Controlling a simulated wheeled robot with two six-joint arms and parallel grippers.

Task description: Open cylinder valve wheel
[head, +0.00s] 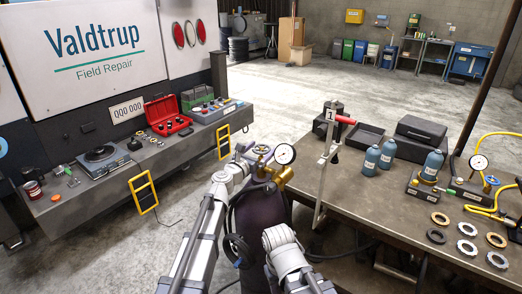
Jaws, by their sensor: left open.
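A dark purple gas cylinder (258,222) stands upright in front of me, beside the left end of the workbench. On top sits a small valve wheel (261,149), partly hidden by my gripper. A brass regulator (281,176) and a round white gauge (285,153) are on the cylinder's right side. My left gripper (250,154) reaches up from below to the left side of the valve wheel. It is open; I cannot tell whether its fingers touch the wheel. My right arm shows in front of the cylinder, but its gripper does not show.
The workbench (365,205) on the right carries blue bottles (371,160), metal rings (467,247) and a clamp stand (326,165) at its left edge. A truck-side shelf (85,190) on the left holds a red case (167,116). The floor behind the cylinder is clear.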

